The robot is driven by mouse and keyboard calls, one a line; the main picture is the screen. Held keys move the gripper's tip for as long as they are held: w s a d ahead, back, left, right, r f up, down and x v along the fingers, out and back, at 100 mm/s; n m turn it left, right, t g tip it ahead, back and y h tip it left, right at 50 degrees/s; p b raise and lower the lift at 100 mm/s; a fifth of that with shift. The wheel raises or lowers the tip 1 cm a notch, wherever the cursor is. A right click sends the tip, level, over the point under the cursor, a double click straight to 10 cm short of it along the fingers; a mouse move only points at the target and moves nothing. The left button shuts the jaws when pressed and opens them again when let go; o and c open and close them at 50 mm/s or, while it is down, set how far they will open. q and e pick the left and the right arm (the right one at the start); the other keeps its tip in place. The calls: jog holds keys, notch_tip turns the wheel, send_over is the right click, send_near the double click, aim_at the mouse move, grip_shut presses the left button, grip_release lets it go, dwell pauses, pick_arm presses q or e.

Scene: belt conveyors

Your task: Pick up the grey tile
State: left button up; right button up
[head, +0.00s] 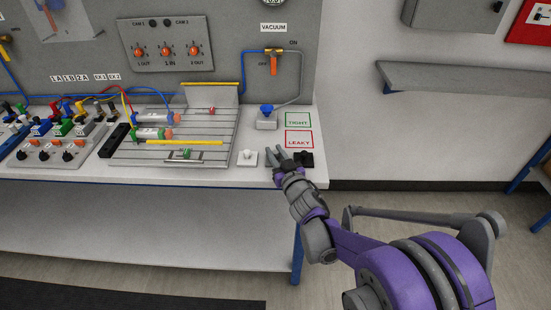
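My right gripper (276,152) is over the right front part of the bench, its fingers apart, pointing away from me. Left of it lies a pale, whitish tile (246,159) with a small knob on top. Right of it lies a dark, nearly black tile (305,158), partly covered by the gripper. I cannot make out a clearly grey tile; the spot between these two is hidden by my fingers and wrist. Whether the fingers touch anything there, I cannot tell. My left gripper is not in view.
Behind the gripper stand a blue-topped fitting (266,114) and the green TIGHT (298,119) and red LEAKY (299,139) squares. A slotted plate (200,145) with cylinders and a yellow bar lies left. The bench's right edge (322,160) is close; open floor lies beyond.

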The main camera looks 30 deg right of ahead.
grip_shut()
